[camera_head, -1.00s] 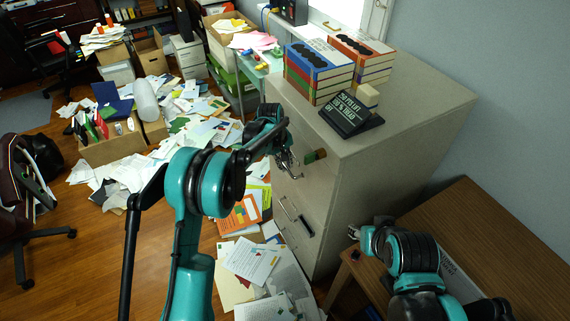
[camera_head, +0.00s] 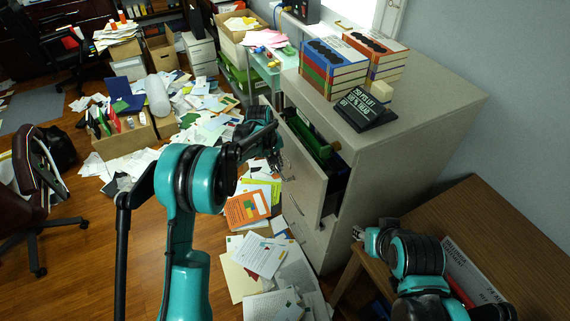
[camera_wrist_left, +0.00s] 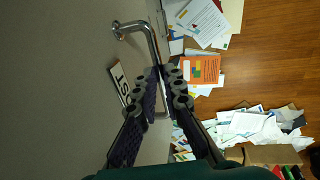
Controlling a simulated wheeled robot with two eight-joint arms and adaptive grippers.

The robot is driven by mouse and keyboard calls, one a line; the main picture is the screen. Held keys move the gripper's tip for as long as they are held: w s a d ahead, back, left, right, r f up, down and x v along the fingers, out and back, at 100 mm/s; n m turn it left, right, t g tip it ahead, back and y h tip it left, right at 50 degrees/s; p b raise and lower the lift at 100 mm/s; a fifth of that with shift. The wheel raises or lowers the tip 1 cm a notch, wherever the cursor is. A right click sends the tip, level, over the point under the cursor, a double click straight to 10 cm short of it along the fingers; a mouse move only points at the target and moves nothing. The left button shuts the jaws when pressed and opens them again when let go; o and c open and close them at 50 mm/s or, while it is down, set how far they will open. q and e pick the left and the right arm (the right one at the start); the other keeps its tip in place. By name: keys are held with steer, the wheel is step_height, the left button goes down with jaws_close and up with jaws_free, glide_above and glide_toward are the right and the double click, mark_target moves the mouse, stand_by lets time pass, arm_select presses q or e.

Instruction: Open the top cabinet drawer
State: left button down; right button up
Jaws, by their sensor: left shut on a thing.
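The grey filing cabinet (camera_head: 425,135) stands right of centre in the head view. Its top drawer (camera_head: 303,172) is pulled part way out, with green and dark contents showing behind its front. My left gripper (camera_head: 277,160) is at the drawer's front. In the left wrist view, the left fingers (camera_wrist_left: 161,78) are shut on the metal bar handle (camera_wrist_left: 138,27), beside a label plate on the drawer face. The fingers hide part of the handle. My right gripper (camera_head: 357,232) is beside the cabinet's lower right, above the wooden table, too small to read its fingers.
Books (camera_head: 335,72) and a black sign (camera_head: 365,110) stand on the cabinet top. Loose papers (camera_head: 262,255) cover the floor in front of the cabinet. A wooden table (camera_head: 500,235) is at right. A chair (camera_head: 38,195) stands at far left.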

arm_select(q)
steer(key=s+a, duration=0.7)
steer(key=a, duration=0.5)
steer(key=s+a, duration=0.7)
steer(key=a, duration=0.5)
steer(key=s+a, duration=0.8)
steer(key=a, duration=0.4)
steer(key=shift+a, duration=0.3)
steer(key=c, duration=1.6)
jaws_free()
steer(key=r, duration=0.4)
steer(key=a+r, duration=0.1)
steer(key=r, duration=0.3)
steer(key=s+a+r, duration=0.1)
steer(key=r, duration=0.2)
steer(key=shift+r, duration=0.4)
